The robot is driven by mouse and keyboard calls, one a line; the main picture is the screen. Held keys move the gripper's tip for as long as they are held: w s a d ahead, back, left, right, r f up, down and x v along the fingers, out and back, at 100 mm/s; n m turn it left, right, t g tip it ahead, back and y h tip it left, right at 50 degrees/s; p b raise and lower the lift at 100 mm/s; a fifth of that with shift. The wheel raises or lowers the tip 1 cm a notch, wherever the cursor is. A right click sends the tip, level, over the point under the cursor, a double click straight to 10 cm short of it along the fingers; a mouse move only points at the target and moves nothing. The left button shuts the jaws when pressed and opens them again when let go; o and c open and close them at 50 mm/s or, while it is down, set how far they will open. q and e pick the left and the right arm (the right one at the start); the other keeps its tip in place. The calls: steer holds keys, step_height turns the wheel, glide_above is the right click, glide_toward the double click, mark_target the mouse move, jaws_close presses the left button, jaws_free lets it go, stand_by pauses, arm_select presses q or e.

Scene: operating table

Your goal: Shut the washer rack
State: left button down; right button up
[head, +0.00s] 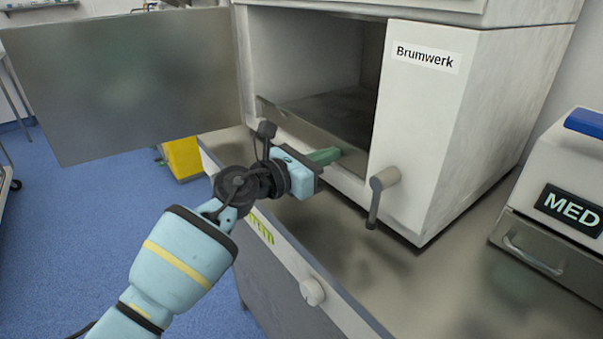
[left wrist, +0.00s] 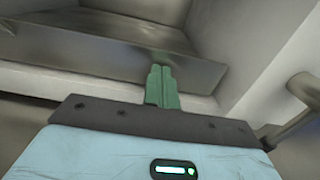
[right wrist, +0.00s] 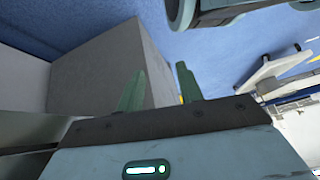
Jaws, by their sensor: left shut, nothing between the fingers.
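The washer (head: 430,120), a white box labelled Brumwerk, stands open on a metal counter. Its door (head: 130,80) is swung wide out to the left. The metal rack (head: 300,128) lies inside the opening, its front panel near the opening's front edge; the panel also shows in the left wrist view (left wrist: 95,60). My left gripper (head: 325,156) is shut and empty, its green fingertips (left wrist: 162,75) right at the rack's front panel; I cannot tell whether they touch. My right gripper (right wrist: 158,88) shows only in its own wrist view, fingers apart and empty.
A grey handle (head: 380,190) sticks out from the washer's front right. A box marked MED (head: 560,190) stands on the counter (head: 440,285) at the right. A yellow bin (head: 183,157) is on the blue floor behind my left arm.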

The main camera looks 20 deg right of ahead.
arm_select(q)
steer(key=shift+b+x, duration=0.3)
steer(key=shift+x, duration=0.55)
steer(key=shift+r, duration=0.2)
arm_select(e)
steer(key=shift+w+f, duration=0.15)
steer(key=shift+f, duration=0.4)
arm_select(q)
steer(key=shift+d+r, duration=0.1)
steer(key=shift+r, duration=0.05)
